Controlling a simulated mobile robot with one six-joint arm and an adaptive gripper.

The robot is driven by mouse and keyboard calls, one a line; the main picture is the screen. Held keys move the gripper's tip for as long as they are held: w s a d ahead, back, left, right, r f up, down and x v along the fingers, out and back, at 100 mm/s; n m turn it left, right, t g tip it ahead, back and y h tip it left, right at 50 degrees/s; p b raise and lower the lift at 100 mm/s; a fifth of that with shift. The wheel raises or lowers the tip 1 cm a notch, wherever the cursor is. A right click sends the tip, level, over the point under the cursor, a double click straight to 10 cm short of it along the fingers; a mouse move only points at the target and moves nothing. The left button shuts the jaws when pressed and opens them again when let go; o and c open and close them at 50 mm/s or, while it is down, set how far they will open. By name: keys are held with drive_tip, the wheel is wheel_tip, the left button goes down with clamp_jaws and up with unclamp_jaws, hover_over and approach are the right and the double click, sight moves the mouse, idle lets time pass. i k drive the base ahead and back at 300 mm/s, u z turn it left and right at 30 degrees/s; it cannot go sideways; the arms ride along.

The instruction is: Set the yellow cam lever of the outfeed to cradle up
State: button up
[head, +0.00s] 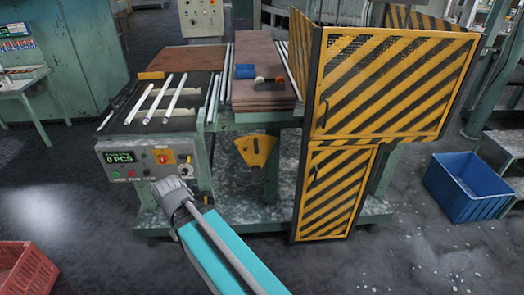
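A yellow fan-shaped plate (256,150) with small dark marks hangs below the bench, left of the striped guard. It is the likeliest part of the yellow cam lever, but I cannot make out a separate handle or its setting. A flat orange-yellow bar (151,75) lies at the back of the left bed. My teal arm reaches in from the bottom, and its grey end (174,194) is in front of the control box, apart from the yellow plate in the picture. Gripper fingers cannot be made out there.
The control box (150,162) has a display reading 0 PCS, a red button and a knob. Glass tubes (174,98) lie on the left bed. The striped guard (375,85) blocks the right. A blue bin (468,188) and a red crate (28,268) stand on the floor.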

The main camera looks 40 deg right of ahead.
sight(255, 149)
drive_tip(key=k, duration=1.1)
drive_tip(key=z, duration=0.4)
drive_tip(key=i, duration=2)
drive_tip(key=u, duration=0.3)
